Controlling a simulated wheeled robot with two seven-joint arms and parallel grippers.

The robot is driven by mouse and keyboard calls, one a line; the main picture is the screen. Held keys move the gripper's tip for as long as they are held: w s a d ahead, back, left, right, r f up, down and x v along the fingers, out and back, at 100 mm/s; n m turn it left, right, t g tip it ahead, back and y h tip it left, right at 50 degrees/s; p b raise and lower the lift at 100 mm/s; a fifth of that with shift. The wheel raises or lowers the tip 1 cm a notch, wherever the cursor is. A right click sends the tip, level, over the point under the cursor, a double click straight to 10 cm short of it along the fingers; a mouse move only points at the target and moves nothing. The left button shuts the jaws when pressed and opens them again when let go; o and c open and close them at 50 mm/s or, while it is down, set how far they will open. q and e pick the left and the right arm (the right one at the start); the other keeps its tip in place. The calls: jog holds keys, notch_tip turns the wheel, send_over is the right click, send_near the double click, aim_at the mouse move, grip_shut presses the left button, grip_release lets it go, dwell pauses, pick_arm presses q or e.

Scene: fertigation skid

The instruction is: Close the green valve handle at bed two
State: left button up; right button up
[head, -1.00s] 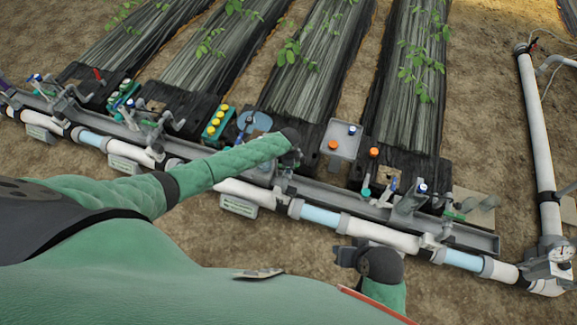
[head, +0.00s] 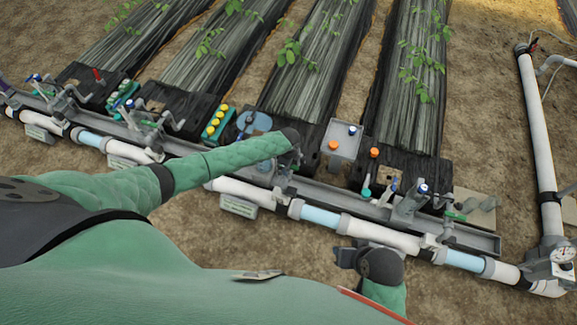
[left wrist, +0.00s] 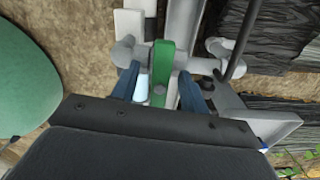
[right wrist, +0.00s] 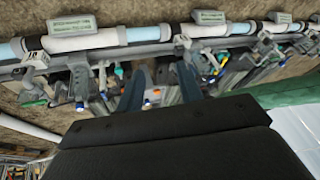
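A green valve handle (left wrist: 162,68) stands out in the left wrist view, on a grey-white pipe fitting. My left gripper (left wrist: 158,92) is open, with one blue finger on each side of the handle and a gap visible beside it. In the head view my left gripper (head: 292,150) is over the pipe rail, and my arm hides this handle there. My right gripper (head: 352,259) is low in front of the rail; the right wrist view shows its fingers (right wrist: 135,88) apart and nothing between them.
A grey channel (head: 335,193) and white pipe (head: 375,233) run across in front of the planted beds. Other valves stand along it, one with a green handle (head: 455,215) at right. A grey box (head: 340,139) with knobs stands beyond. A pipe with a gauge (head: 562,255) is far right.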

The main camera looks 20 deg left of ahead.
pick_arm(q)
jog(key=shift+r, duration=0.2)
notch_tip(320, 180, up, 8)
jog(key=p, duration=0.7)
jog(key=shift+f, duration=0.2)
jog(key=shift+r+p, duration=0.7)
jog(key=shift+r, duration=0.3)
pick_arm(e)
jog(key=s+d+r+g+h, duration=0.2)
jog(key=d+r, duration=0.4)
jog(key=d, duration=0.2)
jog(key=shift+m, duration=0.4)
